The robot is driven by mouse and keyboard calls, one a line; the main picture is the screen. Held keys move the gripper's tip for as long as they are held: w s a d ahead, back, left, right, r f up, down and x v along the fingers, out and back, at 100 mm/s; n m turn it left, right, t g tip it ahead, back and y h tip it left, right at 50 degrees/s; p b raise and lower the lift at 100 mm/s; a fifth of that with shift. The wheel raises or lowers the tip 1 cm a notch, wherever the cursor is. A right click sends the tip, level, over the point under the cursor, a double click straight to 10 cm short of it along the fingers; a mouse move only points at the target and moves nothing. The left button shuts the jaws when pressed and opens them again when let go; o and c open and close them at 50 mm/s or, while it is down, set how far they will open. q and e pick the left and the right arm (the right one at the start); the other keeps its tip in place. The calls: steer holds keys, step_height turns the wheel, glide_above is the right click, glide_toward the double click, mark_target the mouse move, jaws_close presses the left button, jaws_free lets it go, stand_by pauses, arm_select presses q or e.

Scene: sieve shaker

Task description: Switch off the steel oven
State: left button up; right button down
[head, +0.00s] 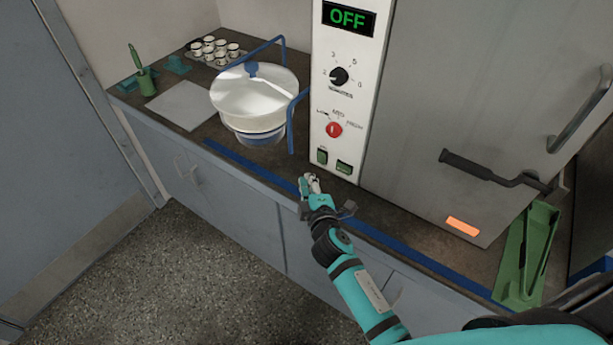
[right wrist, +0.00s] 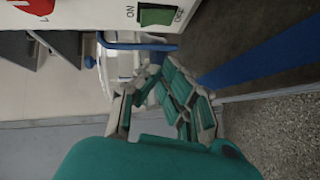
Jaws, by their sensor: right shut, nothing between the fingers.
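The steel oven (head: 440,100) stands on the counter at the right, its grey door closed. Its white control panel (head: 320,100) has a display (head: 347,18) reading OFF in green, a black minutes knob (head: 339,76), a red knob (head: 334,130) and two green switches (head: 322,157) and (head: 343,167) at the bottom. One green switch (right wrist: 157,15) and part of the red knob (right wrist: 32,5) show in the right wrist view. My right gripper (head: 311,180) is shut and empty, just below and left of the switches, apart from the panel. My left gripper is out of view.
A white bowl-like vessel (head: 254,95) with a blue frame stands left of the oven. A white sheet (head: 185,105), several small cups (head: 215,50) and a green brush holder (head: 146,83) lie farther left. A green stand (head: 526,255) is at the right. A blue strip (head: 420,255) runs along the counter's front.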

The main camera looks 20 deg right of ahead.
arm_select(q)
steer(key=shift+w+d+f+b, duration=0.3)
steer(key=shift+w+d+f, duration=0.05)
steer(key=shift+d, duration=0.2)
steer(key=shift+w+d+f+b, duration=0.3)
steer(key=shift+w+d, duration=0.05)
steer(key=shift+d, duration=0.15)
arm_select(e)
steer(key=f+v, duration=0.1)
steer(key=v, duration=0.5)
steer(key=shift+s, duration=0.55)
